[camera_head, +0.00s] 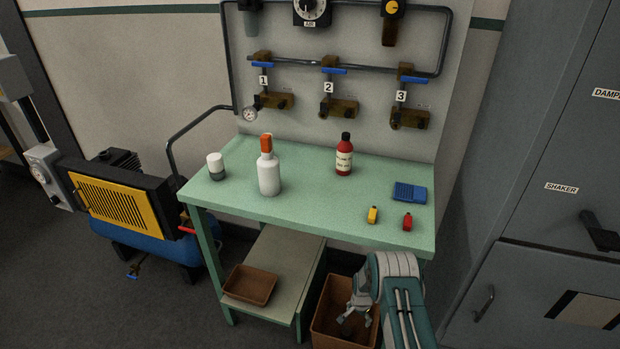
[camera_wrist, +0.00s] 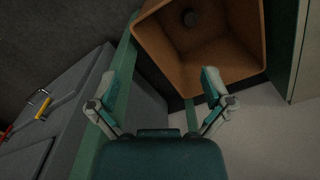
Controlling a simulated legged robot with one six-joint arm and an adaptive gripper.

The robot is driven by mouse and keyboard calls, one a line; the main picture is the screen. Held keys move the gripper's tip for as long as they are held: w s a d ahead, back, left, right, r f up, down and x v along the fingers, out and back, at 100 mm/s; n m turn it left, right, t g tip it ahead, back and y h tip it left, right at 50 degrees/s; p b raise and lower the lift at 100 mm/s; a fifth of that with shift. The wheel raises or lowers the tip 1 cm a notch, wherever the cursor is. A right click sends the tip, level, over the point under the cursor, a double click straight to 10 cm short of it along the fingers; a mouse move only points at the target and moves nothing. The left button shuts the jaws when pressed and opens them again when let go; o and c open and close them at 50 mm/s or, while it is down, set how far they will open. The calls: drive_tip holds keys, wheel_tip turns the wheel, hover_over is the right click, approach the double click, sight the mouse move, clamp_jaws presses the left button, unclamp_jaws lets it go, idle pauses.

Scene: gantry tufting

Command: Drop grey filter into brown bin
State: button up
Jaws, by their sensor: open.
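The brown bin (camera_head: 330,325) stands low beside the bench's lower shelf, under the right part of the bench. It also shows at the top of the wrist view (camera_wrist: 168,45). A small dark round piece (camera_wrist: 191,18) lies inside the bin; it looks like the grey filter, but it is too dark to be sure. My gripper (camera_head: 352,312) is over the bin in the head view. In the wrist view my gripper (camera_wrist: 160,80) has its fingers spread wide with nothing between them. The arm hides part of the bin's right side in the head view.
A green bench (camera_head: 300,209) carries a white-topped grey cup (camera_head: 216,167), a white bottle (camera_head: 269,175), a red bottle (camera_head: 344,157), a blue block (camera_head: 410,193) and small yellow and red pieces. A shallow brown tray (camera_head: 249,285) sits on the lower shelf. Grey cabinets stand right.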

wheel_tip(320, 180, up, 7)
drive_tip(key=s+n, duration=0.2)
drive_tip(key=n, duration=0.1)
drive_tip(key=shift+a, duration=0.3)
drive_tip(key=shift+s, duration=0.1)
